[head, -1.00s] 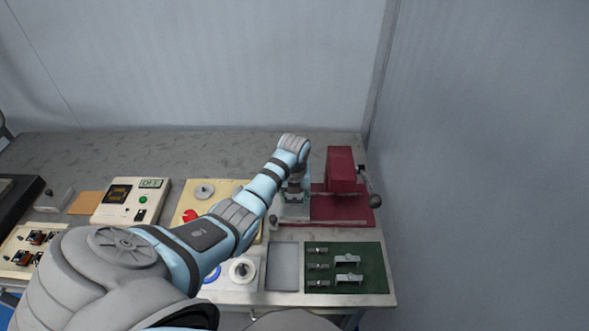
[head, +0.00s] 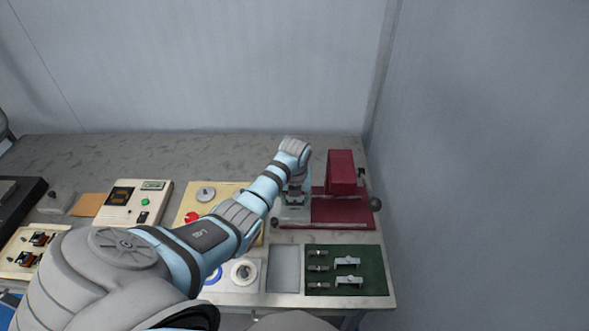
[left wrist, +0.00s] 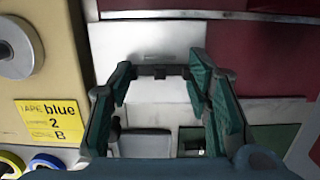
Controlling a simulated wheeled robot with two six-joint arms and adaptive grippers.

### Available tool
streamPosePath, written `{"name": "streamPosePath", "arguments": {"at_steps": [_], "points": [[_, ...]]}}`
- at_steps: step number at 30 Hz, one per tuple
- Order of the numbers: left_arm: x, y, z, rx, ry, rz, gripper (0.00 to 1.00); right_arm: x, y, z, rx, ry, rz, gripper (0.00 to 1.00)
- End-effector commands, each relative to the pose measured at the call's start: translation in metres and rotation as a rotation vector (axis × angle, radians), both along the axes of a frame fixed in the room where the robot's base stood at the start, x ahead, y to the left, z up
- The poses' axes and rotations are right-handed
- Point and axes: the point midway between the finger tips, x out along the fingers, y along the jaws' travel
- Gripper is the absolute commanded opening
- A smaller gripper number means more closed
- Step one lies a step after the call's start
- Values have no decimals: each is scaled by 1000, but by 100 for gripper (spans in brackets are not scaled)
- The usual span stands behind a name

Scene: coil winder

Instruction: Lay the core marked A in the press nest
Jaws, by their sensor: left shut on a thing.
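My left gripper (head: 295,190) points down over the pale plate (head: 293,214) at the left of the red press (head: 341,172). In the left wrist view its teal-padded fingers (left wrist: 161,72) are shut on a small dark part, which I take for a core (left wrist: 160,72). No letter A is legible on it, and the arm hides most of it in the head view. I cannot tell whether the held part touches the nest. My right gripper is not in view.
A green tray (head: 376,272) with several metal parts lies at the front right, beside an empty grey tray (head: 284,268). A control box (head: 132,203) and tape rolls stand left.

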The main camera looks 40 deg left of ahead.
Motion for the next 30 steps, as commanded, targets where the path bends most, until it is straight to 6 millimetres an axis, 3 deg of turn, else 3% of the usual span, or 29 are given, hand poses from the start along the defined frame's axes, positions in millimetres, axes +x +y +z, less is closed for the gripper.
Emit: {"name": "streamPosePath", "arguments": {"at_steps": [24, 25, 29, 30], "points": [[0, 0, -12, 0, 0, 0, 22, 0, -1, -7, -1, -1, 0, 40], [0, 0, -12, 0, 0, 0, 47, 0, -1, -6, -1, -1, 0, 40], [0, 0, -11, 0, 0, 0, 67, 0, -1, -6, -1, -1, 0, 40], [0, 0, -11, 0, 0, 0, 68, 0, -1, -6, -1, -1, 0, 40]]}}
